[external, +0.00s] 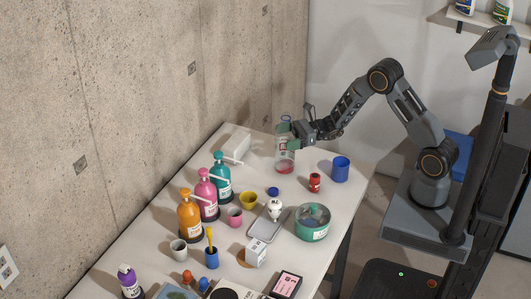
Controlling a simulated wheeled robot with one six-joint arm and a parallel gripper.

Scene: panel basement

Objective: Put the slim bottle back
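A clear, slim bottle (284,163) with a red bottom is upright at the far end of the white table. My gripper (289,132) is at its upper part, reaching in from the right. The fingers overlap the bottle in this view, so I cannot tell whether they are closed on it. I also cannot tell whether its base touches the table.
Teal (220,178), pink (207,196) and orange (189,216) pump bottles line the wall side. A green pot (312,226) is nearer. The near half is crowded.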

